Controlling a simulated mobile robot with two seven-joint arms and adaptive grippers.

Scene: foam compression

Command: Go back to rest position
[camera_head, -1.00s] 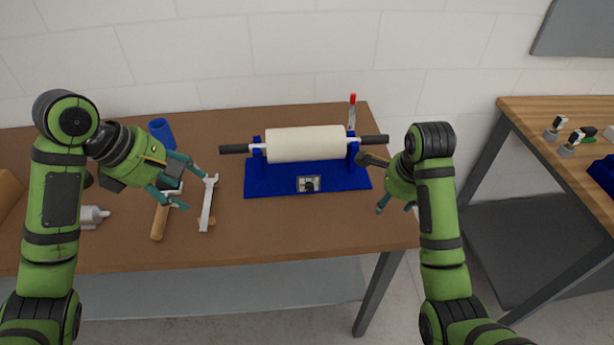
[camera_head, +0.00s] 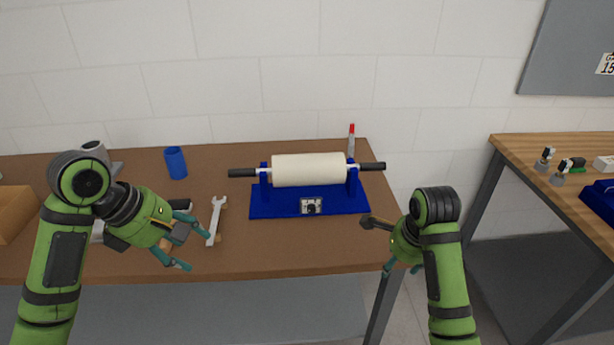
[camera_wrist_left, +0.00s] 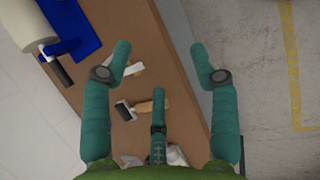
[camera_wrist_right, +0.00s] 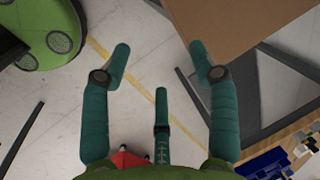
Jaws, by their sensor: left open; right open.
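My left gripper (camera_head: 184,237) is open and empty above the left front part of the brown table (camera_head: 150,262). In the left wrist view its spread fingers (camera_wrist_left: 162,62) hang over the table's edge, with a wooden-handled tool (camera_wrist_left: 135,108) beneath. My right gripper (camera_head: 398,262) is open and empty off the table's right front corner. In the right wrist view its fingers (camera_wrist_right: 160,62) are over the floor, with a table corner (camera_wrist_right: 225,25) nearby. The white foam roll (camera_head: 308,169) rests on its blue stand (camera_head: 270,203), apart from both grippers.
A wrench (camera_head: 215,220) lies right of my left gripper. A blue cup (camera_head: 175,162) stands behind it, and a cardboard box (camera_head: 12,212) sits at the far left. A red-capped marker (camera_head: 351,140) stands behind the roll. A second wooden table (camera_head: 520,150) is at the right.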

